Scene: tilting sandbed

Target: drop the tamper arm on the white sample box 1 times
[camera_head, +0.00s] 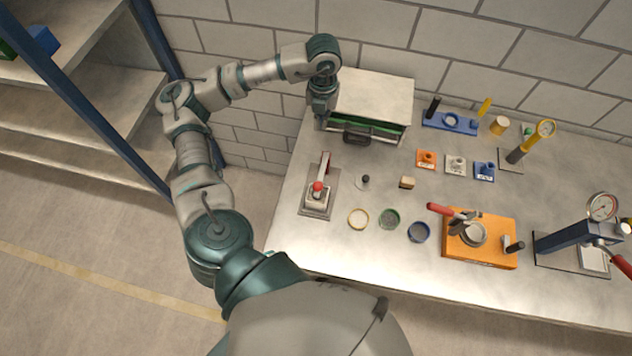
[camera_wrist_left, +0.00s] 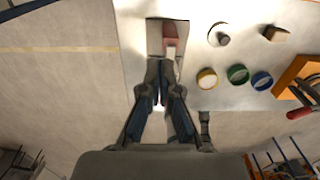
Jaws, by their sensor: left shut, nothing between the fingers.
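The tamper stands on a grey base plate (camera_head: 333,186) at the left of the bench. Its arm (camera_head: 324,172) runs from a red upright at the back to a red knob (camera_head: 318,186) at the front. The white sample box (camera_head: 316,203) shows under the knob; I cannot tell whether the arm touches it. My left gripper (camera_head: 321,120) is shut and empty, pointing down behind the tamper, apart from it in the head view. In the left wrist view the shut fingers (camera_wrist_left: 163,88) partly cover the tamper, whose red part (camera_wrist_left: 171,33) shows beyond them. My right gripper is not in view.
A drawer cabinet (camera_head: 372,100) stands at the back beside my left gripper. Coloured rings (camera_head: 389,219) lie right of the tamper, with an orange clamp fixture (camera_head: 495,250) farther right. A gauge press (camera_head: 575,238) is at the far right. Bare bench lies around the tamper.

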